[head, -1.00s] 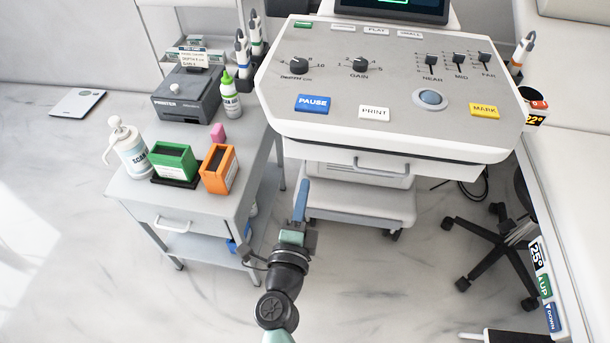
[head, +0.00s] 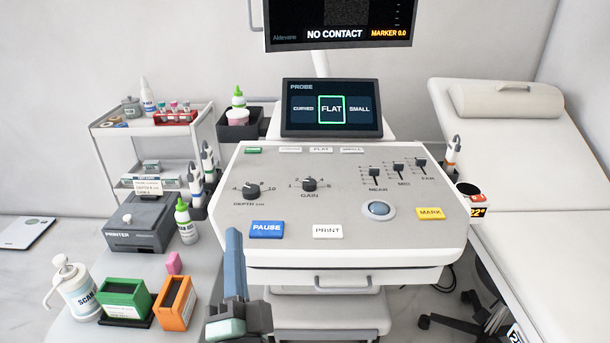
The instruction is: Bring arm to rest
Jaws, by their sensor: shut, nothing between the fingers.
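My gripper (head: 234,240) is at the bottom of the head view, left of centre. Its blue fingers are together, pointing up in the picture, with nothing between them. The rest of my arm is cut off by the bottom edge.
On the left, a side table (head: 190,250) holds a printer (head: 138,224), a scan bottle (head: 75,288), a green box (head: 123,298) and an orange box (head: 174,303). An exam couch (head: 545,225) stands on the right. The probe screen (head: 331,108) reads FLAT.

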